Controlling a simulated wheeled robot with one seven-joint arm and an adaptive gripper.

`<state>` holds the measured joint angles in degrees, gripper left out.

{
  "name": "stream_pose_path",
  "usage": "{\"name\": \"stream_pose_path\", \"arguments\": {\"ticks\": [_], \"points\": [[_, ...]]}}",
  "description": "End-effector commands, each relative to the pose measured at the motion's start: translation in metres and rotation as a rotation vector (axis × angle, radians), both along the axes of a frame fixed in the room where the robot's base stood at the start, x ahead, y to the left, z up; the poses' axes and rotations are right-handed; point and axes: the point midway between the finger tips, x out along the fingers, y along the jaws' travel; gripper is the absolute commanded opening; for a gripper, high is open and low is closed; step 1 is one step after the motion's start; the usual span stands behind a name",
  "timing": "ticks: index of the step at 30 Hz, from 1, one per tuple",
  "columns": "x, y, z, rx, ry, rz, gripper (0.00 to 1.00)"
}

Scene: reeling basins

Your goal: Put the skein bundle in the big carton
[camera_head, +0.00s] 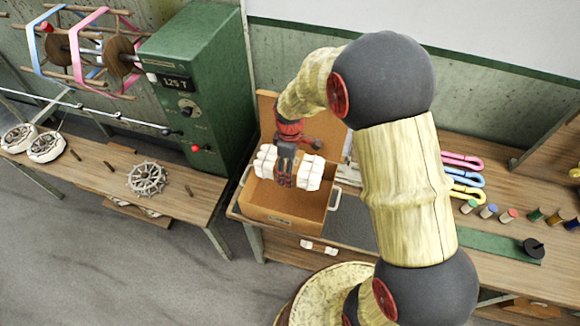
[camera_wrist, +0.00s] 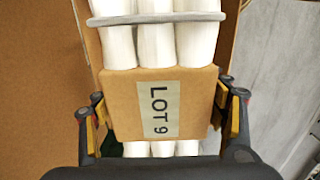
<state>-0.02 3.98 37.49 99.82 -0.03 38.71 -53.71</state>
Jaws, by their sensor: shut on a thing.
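The skein bundle (camera_head: 310,172) is a row of thick white skeins with a brown paper band around the middle. In the wrist view the bundle (camera_wrist: 155,40) shows a "LOT 9" label on its band and a grey tie across it. My gripper (camera_head: 286,174) is shut on the band, with one finger on each side; it also shows in the wrist view (camera_wrist: 166,115). The big carton (camera_head: 282,217) is brown and open, with a raised flap at the back. The bundle is over the carton's opening; I cannot tell whether it touches the inside.
The carton stands on a wooden bench near its left end. A green machine (camera_head: 204,80) stands close on the left. Pink, blue and yellow skeins (camera_head: 465,178) and several small spools (camera_head: 508,215) lie on the right. My arm hides part of the bench.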

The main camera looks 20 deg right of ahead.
Motion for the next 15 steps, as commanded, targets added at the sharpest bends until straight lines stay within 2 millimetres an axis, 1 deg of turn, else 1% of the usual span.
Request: {"name": "stream_pose_path", "arguments": {"ticks": [15], "points": [[0.001, 0.000, -0.022, 0.000, -0.004, 0.000, 0.14]]}}
